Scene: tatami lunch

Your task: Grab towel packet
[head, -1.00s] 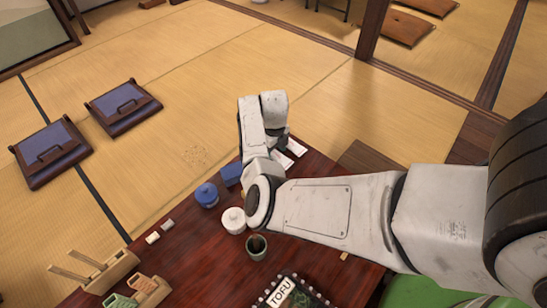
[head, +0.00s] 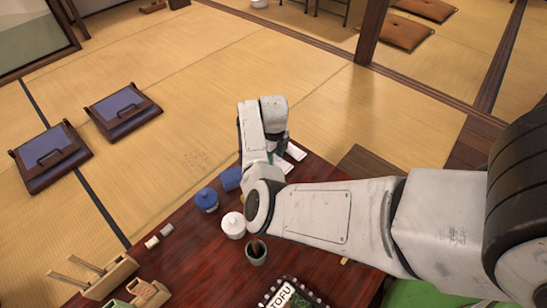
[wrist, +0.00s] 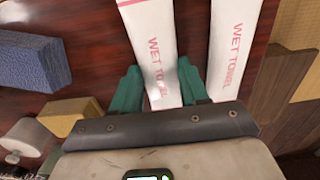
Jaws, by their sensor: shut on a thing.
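Two white towel packets with pink "WET TOWEL" print lie side by side on the dark red table. In the wrist view, the left packet (wrist: 152,45) passes between the teal fingers of my gripper (wrist: 158,88), which is shut on it near its printed end. The right packet (wrist: 236,45) lies just beyond the right finger, apart from the grip. In the head view the packets (head: 295,152) show at the table's far edge, partly hidden by my wrist. The fingertips are mostly hidden there.
A blue block-like thing (wrist: 32,62) and a yellow block (wrist: 70,115) lie left of my gripper. Tatami floor lies beyond.

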